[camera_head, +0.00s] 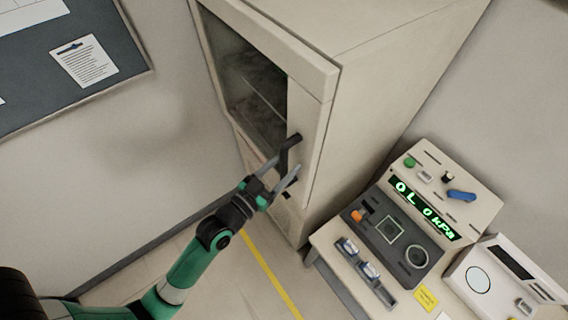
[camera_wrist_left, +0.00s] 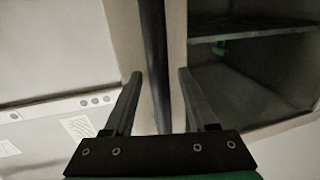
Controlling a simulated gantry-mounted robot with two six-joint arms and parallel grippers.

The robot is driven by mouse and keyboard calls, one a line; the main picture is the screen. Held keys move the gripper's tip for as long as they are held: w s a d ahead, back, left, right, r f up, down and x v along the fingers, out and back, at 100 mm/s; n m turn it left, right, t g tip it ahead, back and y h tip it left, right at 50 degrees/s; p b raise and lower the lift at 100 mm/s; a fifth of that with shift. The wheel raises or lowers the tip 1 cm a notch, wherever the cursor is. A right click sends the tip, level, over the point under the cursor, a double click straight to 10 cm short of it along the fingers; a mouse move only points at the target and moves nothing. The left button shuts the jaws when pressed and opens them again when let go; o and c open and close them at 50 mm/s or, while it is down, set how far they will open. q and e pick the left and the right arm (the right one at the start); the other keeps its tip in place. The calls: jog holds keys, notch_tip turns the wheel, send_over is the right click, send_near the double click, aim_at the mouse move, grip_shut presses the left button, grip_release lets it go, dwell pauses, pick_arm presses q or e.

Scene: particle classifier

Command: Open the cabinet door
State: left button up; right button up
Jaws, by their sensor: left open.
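A tall beige cabinet (camera_head: 375,75) stands in the middle of the head view. Its door (camera_head: 318,75) has a dark glass pane and looks closed, with no visible gap at its edge. A dark bar handle (camera_head: 291,143) is on the door's right side. My left gripper (camera_head: 284,168) is at the handle, open, with one finger on each side of it. In the left wrist view the handle (camera_wrist_left: 154,45) runs upright between the two open fingers (camera_wrist_left: 159,75), apart from both as far as I can see. My right gripper is not in view.
An instrument panel (camera_head: 425,215) with a green display stands on a table right of the cabinet. A white device (camera_head: 505,278) sits beside it. A dark notice board (camera_head: 75,60) hangs on the left wall. The floor (camera_head: 225,275) before the cabinet has a yellow line and looks clear.

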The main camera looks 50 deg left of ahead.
pick_arm(q)
grip_shut()
dwell(1.3)
